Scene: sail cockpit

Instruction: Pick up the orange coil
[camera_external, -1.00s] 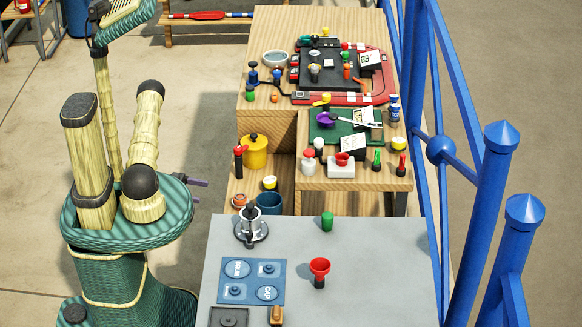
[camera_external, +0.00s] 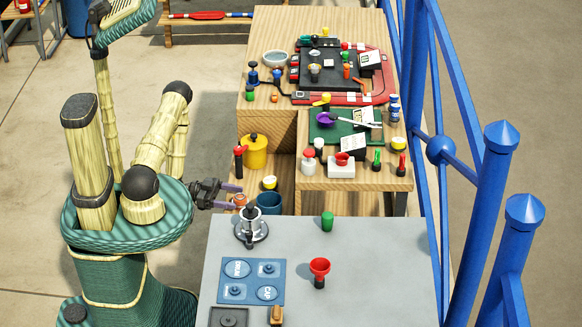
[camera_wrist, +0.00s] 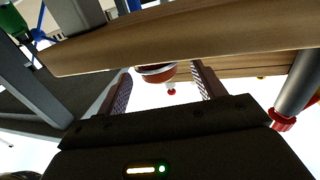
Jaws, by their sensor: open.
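A small round orange thing, which looks like the orange coil (camera_external: 240,199), sits on the low wooden shelf, left of the blue pot. In the wrist view a round reddish-orange thing (camera_wrist: 157,73), probably the same coil, shows beyond and between my fingers, partly cut off by a wooden edge. My gripper (camera_external: 231,196) is open and points right at the coil's left side, very close to it. In the wrist view my gripper (camera_wrist: 163,88) has its two fingers spread wide with nothing clamped between them. Whether a finger touches the coil cannot be told.
The blue pot (camera_external: 269,203) and a yellow-topped cup (camera_external: 269,183) stand just right of the coil. A yellow canister (camera_external: 254,152) and red-topped bottle (camera_external: 239,161) stand behind.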

